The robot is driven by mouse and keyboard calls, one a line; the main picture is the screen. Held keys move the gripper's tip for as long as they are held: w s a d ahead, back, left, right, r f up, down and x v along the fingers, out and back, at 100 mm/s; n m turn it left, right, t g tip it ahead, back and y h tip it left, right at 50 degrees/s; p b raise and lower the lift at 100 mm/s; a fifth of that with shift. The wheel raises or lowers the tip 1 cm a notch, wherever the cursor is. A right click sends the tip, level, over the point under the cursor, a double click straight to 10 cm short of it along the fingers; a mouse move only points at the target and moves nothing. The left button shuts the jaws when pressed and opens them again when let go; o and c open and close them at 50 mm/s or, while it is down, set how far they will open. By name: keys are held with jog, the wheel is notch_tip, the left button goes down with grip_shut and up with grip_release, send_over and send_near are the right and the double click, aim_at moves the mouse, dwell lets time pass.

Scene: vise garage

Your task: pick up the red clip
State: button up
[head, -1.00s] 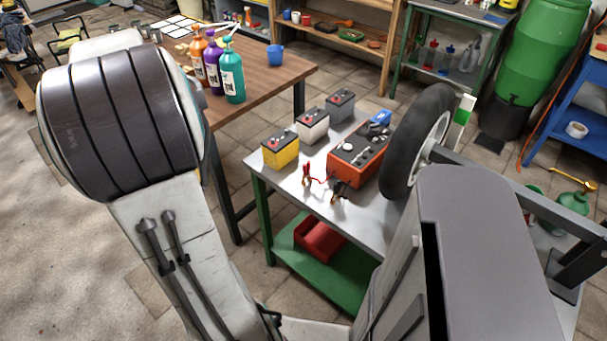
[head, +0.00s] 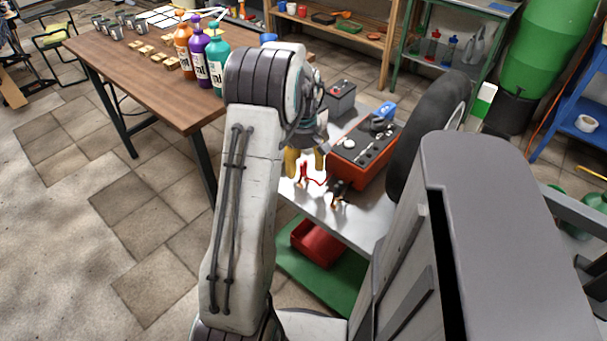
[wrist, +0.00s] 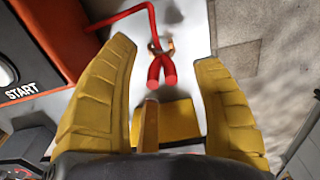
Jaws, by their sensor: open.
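The red clip (head: 303,174) lies on the light grey bench top (head: 350,228), in front of the red-orange booster box (head: 350,170). My gripper (head: 305,167) is above the bench near the clip, its yellow fingers pointing down. In the wrist view the fingers are spread apart with nothing held. The clip's two red handles (wrist: 162,70) show in the gap between the fingertips (wrist: 167,55), apart from both. Its metal jaws point away and a red cable runs from it to the box (wrist: 45,45). The exact height above the clip cannot be told.
A black clip (head: 339,192) lies right of the red one. A dark grey battery (head: 340,98) stands behind my gripper. A tyre (head: 430,125) stands right of the box. A wooden table (head: 135,65) with bottles is at the left.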

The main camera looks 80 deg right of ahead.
aim_at(303, 179)
jog(key=shift+s+a+f+b, duration=0.1)
jog(key=shift+a+f+b, duration=0.1)
jog(key=shift+f, duration=1.2)
jog(key=shift+s+a+f+b, duration=0.1)
jog(key=shift+f+b, duration=0.05)
jog(key=shift+f, duration=1.25)
jog(key=shift+w, duration=0.1)
grip_shut()
